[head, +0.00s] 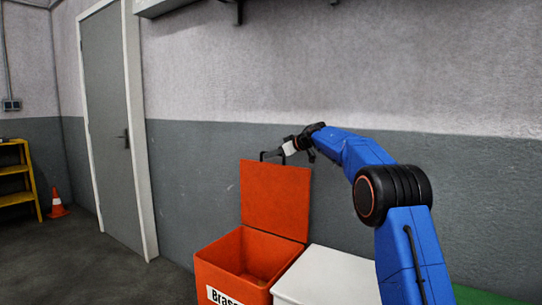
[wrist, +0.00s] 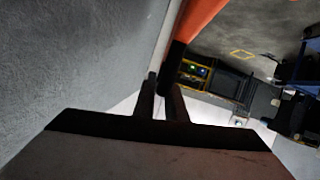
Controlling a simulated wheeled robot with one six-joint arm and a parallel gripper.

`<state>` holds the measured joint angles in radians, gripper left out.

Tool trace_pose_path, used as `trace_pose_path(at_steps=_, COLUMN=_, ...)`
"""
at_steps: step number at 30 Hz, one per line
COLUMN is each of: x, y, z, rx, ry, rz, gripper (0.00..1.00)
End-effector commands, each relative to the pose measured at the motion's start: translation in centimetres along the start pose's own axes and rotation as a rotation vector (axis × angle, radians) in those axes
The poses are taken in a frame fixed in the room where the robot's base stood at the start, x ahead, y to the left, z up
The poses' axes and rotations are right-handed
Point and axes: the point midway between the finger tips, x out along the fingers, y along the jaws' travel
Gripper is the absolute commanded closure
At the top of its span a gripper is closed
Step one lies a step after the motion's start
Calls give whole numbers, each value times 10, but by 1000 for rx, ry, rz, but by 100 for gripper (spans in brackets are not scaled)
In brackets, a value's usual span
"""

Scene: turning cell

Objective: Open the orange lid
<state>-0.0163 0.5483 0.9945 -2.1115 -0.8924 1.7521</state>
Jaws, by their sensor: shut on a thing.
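The orange lid (head: 275,198) stands raised, close to upright, at the back of the orange bin (head: 225,282), whose opening is uncovered. A dark handle (head: 263,155) sits at the lid's top edge. My gripper (head: 284,151) is at this handle and shut on it, with my arm reaching in from the right. In the wrist view, the gripper's two fingers (wrist: 160,98) close at the dark handle, with part of the orange lid (wrist: 202,18) beyond. The exact finger contact is dark and hard to make out.
A white-lidded bin (head: 325,277) stands right beside the orange bin, with a green surface (head: 480,296) further right. The grey wall (head: 200,175) is close behind. A door (head: 108,120), traffic cone (head: 56,205) and yellow shelf (head: 20,180) are at left. Floor between is clear.

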Motion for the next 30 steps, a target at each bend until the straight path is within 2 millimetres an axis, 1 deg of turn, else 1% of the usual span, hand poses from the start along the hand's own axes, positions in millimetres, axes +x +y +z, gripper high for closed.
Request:
trace_pose_path(at_steps=2, x=0, y=0, z=0, rx=1, ry=0, rz=1, gripper=100)
trace_pose_path(at_steps=3, x=0, y=0, z=0, rx=1, ry=0, rz=1, gripper=82)
trace_pose_path(at_steps=4, x=0, y=0, z=0, rx=1, ry=0, rz=1, gripper=75)
trace_pose_path(at_steps=5, x=0, y=0, z=0, rx=1, ry=0, rz=1, gripper=71)
trace_pose_path(at_steps=13, x=0, y=0, z=0, rx=0, ry=0, rz=0, gripper=71)
trace_pose_path(at_steps=17, x=-6, y=0, z=0, rx=0, ry=0, rz=1, gripper=71)
trace_pose_path(at_steps=20, x=-18, y=1, z=0, rx=1, ry=0, rz=2, gripper=71)
trace_pose_path(at_steps=23, x=-36, y=1, z=0, rx=1, ry=0, rz=2, gripper=71)
trace_pose_path(at_steps=30, x=-84, y=0, z=0, rx=1, ry=0, rz=2, gripper=71)
